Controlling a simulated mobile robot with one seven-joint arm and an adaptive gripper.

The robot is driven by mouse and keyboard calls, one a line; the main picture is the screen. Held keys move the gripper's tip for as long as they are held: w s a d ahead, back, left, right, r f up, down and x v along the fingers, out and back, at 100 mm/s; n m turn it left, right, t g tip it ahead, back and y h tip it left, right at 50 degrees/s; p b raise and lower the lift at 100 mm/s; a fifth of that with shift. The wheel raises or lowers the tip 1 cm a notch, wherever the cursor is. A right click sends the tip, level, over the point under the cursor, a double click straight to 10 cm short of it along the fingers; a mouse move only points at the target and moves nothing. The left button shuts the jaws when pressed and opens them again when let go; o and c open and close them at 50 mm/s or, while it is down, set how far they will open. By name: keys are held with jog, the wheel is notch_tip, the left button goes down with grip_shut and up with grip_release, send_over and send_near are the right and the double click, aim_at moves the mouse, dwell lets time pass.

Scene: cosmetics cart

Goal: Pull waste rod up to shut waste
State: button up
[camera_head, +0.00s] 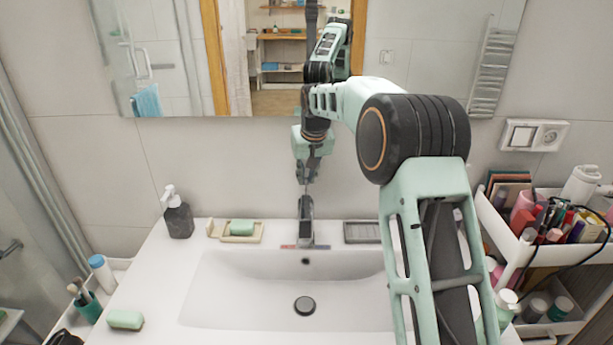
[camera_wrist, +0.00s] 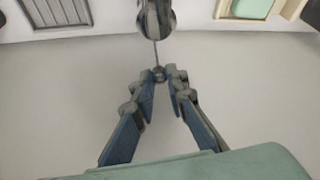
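The waste rod (camera_wrist: 156,55) is a thin metal rod with a small round knob, rising behind the chrome tap (camera_wrist: 157,17). My gripper (camera_wrist: 160,77) has its two fingertips close together on either side of the knob and looks shut on it. In the head view my gripper (camera_head: 308,181) points down above the tap (camera_head: 306,222), against the wall side of the sink. The waste plug (camera_head: 304,306) is a dark disc in the basin (camera_head: 235,290); I cannot tell whether it is raised or down.
A soap dish with green soap (camera_head: 242,228) and a dark dispenser (camera_head: 178,215) stand left of the tap. A grey ridged tray (camera_head: 361,232) lies to its right. A crowded cosmetics cart (camera_head: 530,250) stands at the right. A mirror (camera_head: 175,60) hangs behind my arm.

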jog(key=shift+r, duration=0.1)
grip_shut()
jog(key=shift+r+p, duration=0.75)
jog(key=shift+r, duration=0.2)
jog(key=shift+o, duration=1.4)
grip_release()
jog(key=o, duration=0.5)
jog(key=v, duration=1.2)
